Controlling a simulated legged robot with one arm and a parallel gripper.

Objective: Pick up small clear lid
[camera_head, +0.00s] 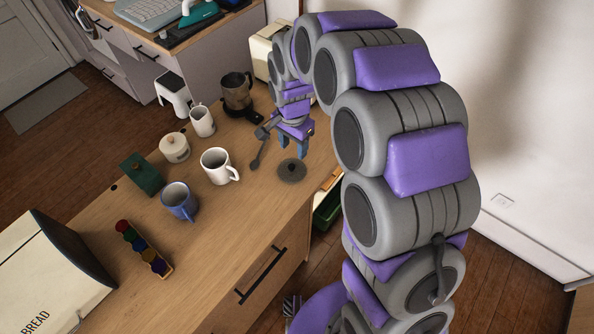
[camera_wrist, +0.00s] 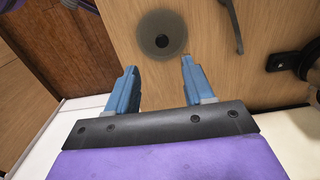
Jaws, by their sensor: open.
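The small clear lid (camera_head: 291,171) is a round, see-through dark disc with a black knob, lying flat on the wooden counter (camera_head: 225,262) near its right edge. In the wrist view the lid (camera_wrist: 162,35) lies beyond my fingertips, with its knob roughly in line with the gap between them. My gripper (camera_head: 295,145) is open and empty, pointing down above the counter close to the lid. In the wrist view the two blue fingers of my gripper (camera_wrist: 158,65) stand apart, with nothing between them.
A dark spoon-like utensil (camera_head: 258,153) lies left of the lid.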

